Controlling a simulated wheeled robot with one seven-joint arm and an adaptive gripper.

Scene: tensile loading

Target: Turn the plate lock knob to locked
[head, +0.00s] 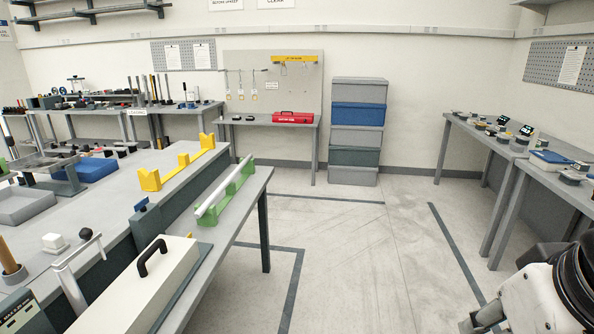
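I cannot make out which part is the plate lock knob. On the left bench (115,215) a lever with a dark ball knob (85,234) stands near the left edge. A dark blue block (147,222) with a small top piece stands farther right. Between them and the front lies a long white housing (135,293) with a black handle. Part of my own white and black arm shows at the bottom right corner. My gripper's fingers are not visible, so its state does not show.
A green rack (222,208) holding a pale bar and a yellow rack (182,166) sit along the left bench. The right benches (487,150) carry small instruments. Stacked bins (357,139) and a red toolbox (293,117) are at the back. The middle floor (350,250) is clear.

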